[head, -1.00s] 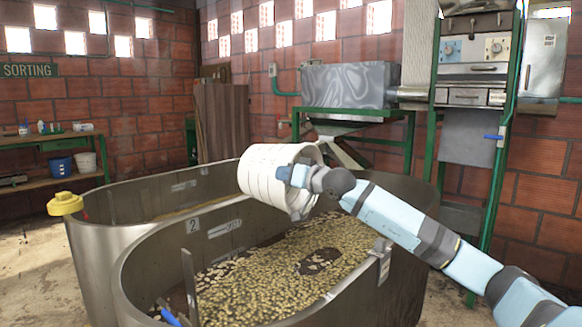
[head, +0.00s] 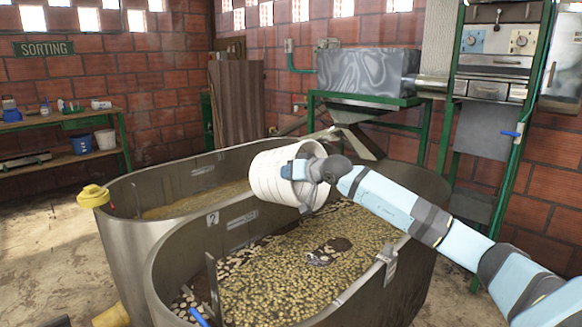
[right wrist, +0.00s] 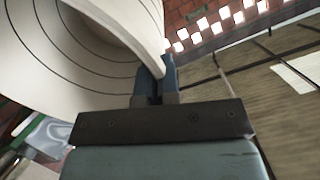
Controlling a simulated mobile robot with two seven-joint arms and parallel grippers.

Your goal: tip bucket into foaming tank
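A white ribbed bucket (head: 272,176) lies tipped on its side in the air above the far rim of the front tank, in the head view. Its mouth faces right and somewhat down. My right gripper (head: 296,171) is shut on the bucket's rim; the right wrist view shows the fingers (right wrist: 155,85) closed on its wall. The bucket's contents are hidden. My left gripper is not in view.
A bench (head: 60,160) with a blue bucket (head: 82,144) is at left. A metal hopper (head: 368,75) and a control cabinet (head: 493,90) stand behind. Open floor lies at left.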

